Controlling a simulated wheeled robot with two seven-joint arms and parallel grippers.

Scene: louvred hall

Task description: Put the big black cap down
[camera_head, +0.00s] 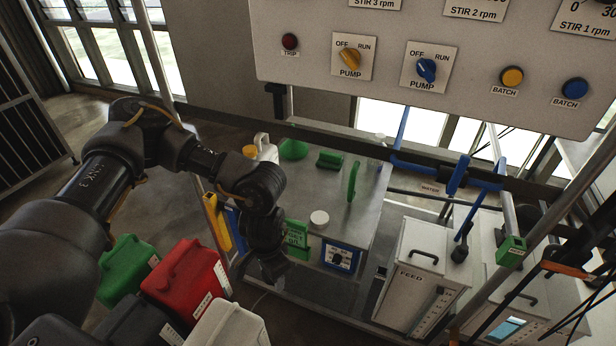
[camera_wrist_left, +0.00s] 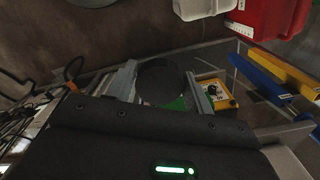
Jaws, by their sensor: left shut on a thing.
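The big black cap (camera_wrist_left: 160,82) is a dark round disc held between the two pale fingers of my left gripper (camera_wrist_left: 160,92) in the left wrist view. In the head view my left gripper (camera_head: 271,270) points down at the near left edge of the grey bench (camera_head: 338,213). The cap cannot be made out there, and I cannot tell whether it touches anything below. My right gripper is in neither view.
A green sign block (camera_head: 296,238), a white round lid (camera_head: 319,219) and a blue dial box (camera_head: 338,257) stand close to the gripper. Green (camera_head: 126,270), red (camera_head: 188,279) and white (camera_head: 228,325) canisters are at lower left. The control panel (camera_head: 460,60) overhangs the back.

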